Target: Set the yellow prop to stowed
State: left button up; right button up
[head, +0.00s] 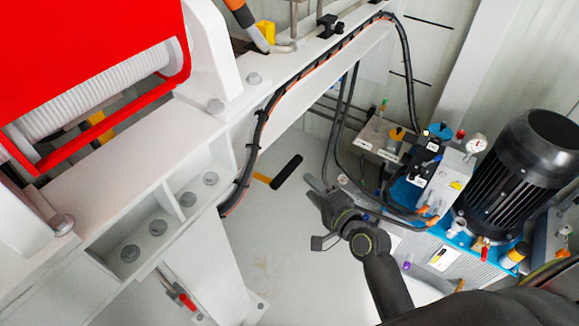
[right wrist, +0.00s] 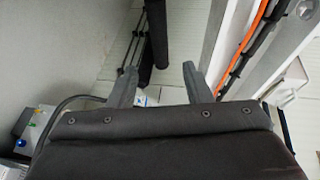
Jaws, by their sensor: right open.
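A bar with a yellow end and a thick black grip (head: 287,171), which looks like the yellow prop, shows beside the white frame in the head view. Its yellow part (head: 262,178) is partly hidden behind the frame's edge and the black hose. My right gripper (head: 312,212) is open and empty, just right of and below the black grip, apart from it. In the right wrist view a black cylinder (right wrist: 157,40), likely the same grip, is seen beyond and between the open fingers (right wrist: 160,70). My left gripper is not in view.
The white frame (head: 140,180) with bolts runs along the left, carrying a black and orange cable (head: 262,125). A red guard (head: 80,50) is at top left. A black motor (head: 525,160) and a valve block with hoses stand right. Grey floor (head: 275,250) is clear between.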

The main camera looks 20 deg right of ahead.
aim_at(290, 168)
jog(key=x, duration=1)
jog(key=shift+w+f, duration=0.1)
jog(key=shift+w, duration=0.25)
jog(key=shift+c, duration=0.2)
grip_shut()
